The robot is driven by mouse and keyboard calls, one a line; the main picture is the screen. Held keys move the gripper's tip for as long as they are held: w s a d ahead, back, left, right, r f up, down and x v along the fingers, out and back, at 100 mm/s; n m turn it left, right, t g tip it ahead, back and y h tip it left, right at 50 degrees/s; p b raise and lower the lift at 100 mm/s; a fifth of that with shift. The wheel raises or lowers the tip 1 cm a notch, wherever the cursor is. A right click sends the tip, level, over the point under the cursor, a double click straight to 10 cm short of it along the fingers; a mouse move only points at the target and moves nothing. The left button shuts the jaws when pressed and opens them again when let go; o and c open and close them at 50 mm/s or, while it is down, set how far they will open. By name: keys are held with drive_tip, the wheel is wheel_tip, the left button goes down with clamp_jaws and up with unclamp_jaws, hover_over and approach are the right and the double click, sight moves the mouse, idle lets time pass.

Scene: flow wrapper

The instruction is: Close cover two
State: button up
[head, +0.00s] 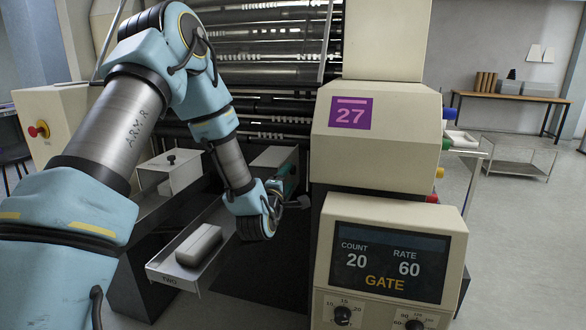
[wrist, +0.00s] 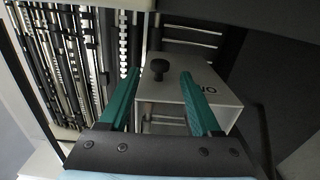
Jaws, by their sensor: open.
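Cover two is a pale grey box-like cover (wrist: 180,92) with a black knob (wrist: 159,66) on top; part of its lettering shows in the wrist view. In the head view a grey cover (head: 273,157) stands just behind my gripper (head: 287,185), partly hidden by my arm. My gripper (wrist: 159,74) is open. In the wrist view its two teal fingers lie either side of the knob, and I cannot tell whether they touch it. A metal tray (head: 172,277) with a label on its front edge extends forward and holds a pale block (head: 199,245).
Another cover with a black knob (head: 170,170) stands to the left of my forearm. The cream machine housing (head: 375,140) and control panel (head: 388,260) stand close on the right. Rollers (head: 265,60) rise behind. Dark open space lies below my gripper.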

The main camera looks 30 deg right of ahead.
sight(292, 172)
drive_tip(key=shift+p+x, duration=0.55)
drive_tip(key=shift+x, duration=1.8)
drive_tip(key=shift+a, duration=0.1)
clamp_jaws()
